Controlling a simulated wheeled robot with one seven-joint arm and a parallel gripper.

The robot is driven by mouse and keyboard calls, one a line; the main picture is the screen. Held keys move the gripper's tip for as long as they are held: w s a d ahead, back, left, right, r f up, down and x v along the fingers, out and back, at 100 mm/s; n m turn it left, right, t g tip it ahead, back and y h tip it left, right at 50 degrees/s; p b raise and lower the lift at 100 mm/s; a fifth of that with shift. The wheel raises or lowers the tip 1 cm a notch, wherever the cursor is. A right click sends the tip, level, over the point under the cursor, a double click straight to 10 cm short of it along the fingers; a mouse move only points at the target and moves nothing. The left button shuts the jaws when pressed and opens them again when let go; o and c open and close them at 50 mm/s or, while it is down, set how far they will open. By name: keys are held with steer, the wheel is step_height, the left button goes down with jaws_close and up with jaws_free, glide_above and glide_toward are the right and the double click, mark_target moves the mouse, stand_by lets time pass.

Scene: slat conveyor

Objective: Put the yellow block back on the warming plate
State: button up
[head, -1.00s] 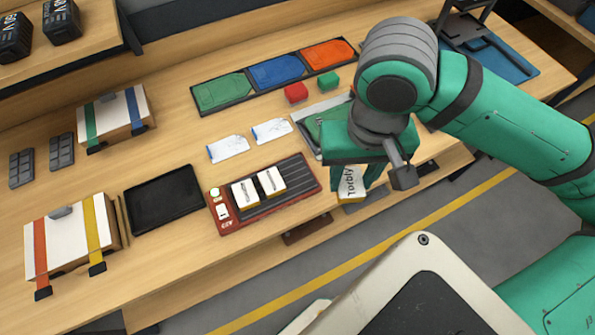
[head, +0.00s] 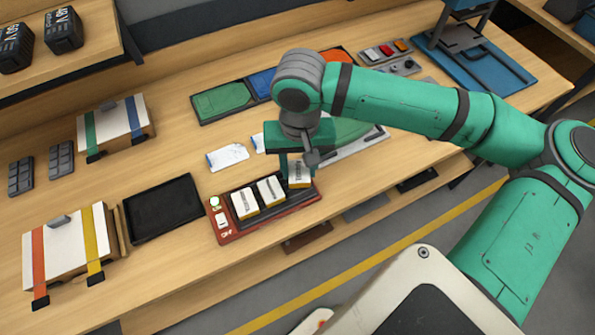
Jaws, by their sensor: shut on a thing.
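My gripper (head: 297,166) is shut on a white-topped block with yellowish sides (head: 300,175), with dark lettering on it. It holds this block over the right end of the red-framed plate with dark slats (head: 228,228). I cannot tell whether the block touches the slats. Two similar white-and-yellow blocks, a left one (head: 244,204) and a middle one (head: 270,190), rest on the slats to the left of the held block. The gripper partly hides the plate's right end and the held block's upper part.
An empty black tray (head: 163,208) lies left of the plate. Strapped boxes (head: 66,243) stand farther left. White packets (head: 227,156) and a green mat (head: 222,101) lie behind the plate. A blue board with a frame (head: 480,65) is at the back right. The table's front edge is close.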

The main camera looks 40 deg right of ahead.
mark_target(297, 169)
steer(key=shift+w+f, duration=0.2)
steer(key=shift+f, duration=0.75)
steer(key=shift+w+f, duration=0.2)
steer(key=shift+f, duration=0.75)
steer(key=shift+s+f, duration=0.1)
steer(key=o, duration=0.7)
steer(key=shift+c, duration=0.2)
step_height(297, 169, up, 12)
steer(key=shift+r, duration=0.15)
